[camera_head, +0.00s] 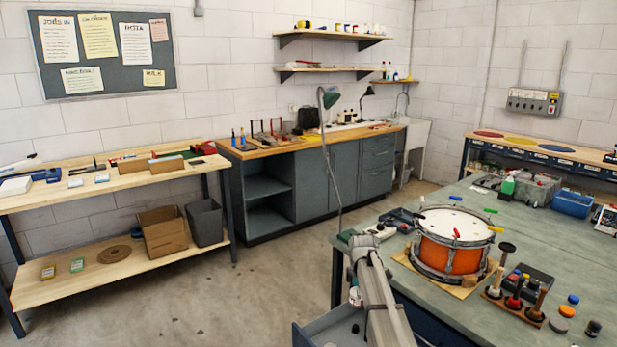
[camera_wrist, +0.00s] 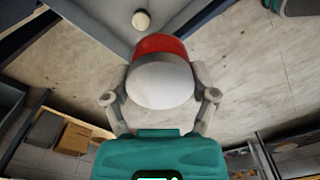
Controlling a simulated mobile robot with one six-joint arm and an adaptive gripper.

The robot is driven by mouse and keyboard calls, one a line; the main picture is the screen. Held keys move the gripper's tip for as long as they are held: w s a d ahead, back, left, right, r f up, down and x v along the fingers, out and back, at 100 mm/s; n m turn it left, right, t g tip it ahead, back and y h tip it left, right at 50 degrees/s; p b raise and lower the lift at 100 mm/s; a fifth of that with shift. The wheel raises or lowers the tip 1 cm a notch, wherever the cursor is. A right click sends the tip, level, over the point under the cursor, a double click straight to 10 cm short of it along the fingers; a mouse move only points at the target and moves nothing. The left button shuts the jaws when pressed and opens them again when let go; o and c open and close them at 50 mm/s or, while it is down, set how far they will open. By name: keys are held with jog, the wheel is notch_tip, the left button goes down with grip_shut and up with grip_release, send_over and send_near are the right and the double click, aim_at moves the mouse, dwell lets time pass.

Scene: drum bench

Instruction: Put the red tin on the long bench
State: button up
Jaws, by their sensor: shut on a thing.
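In the wrist view my gripper (camera_wrist: 161,82) is shut on the red tin (camera_wrist: 160,45), with one finger on each side. The tin has a red body and a pale, rounded end facing the camera. It is held off the floor, close to a grey open drawer. In the head view my gripper and the tin are mostly hidden by my arm. A long wooden bench (camera_head: 95,183) with a lower shelf stands at the left. Tools, boxes and trays lie on its top, with bare wood between them.
A green-topped workbench (camera_head: 570,245) at the right carries an orange drum (camera_head: 450,255) and several tools. Its drawer (camera_head: 325,328) stands open; a pale round thing (camera_wrist: 141,19) shows in the wrist view. A grey cabinet bench (camera_head: 300,185) lines the back wall. The middle floor is clear.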

jog(key=shift+r+p, duration=2.45)
jog(key=shift+r, duration=0.5)
jog(key=shift+r, duration=0.1)
jog(key=s+r+n+p, duration=0.1)
jog(key=s+r+p, duration=0.1)
jog(key=r+p, duration=0.5)
jog(key=s+r+n+p, duration=0.2)
jog(key=s+r+p, duration=0.1)
jog(key=r+p, duration=0.4)
jog(key=shift+a, duration=0.3)
jog(key=shift+a, duration=0.1)
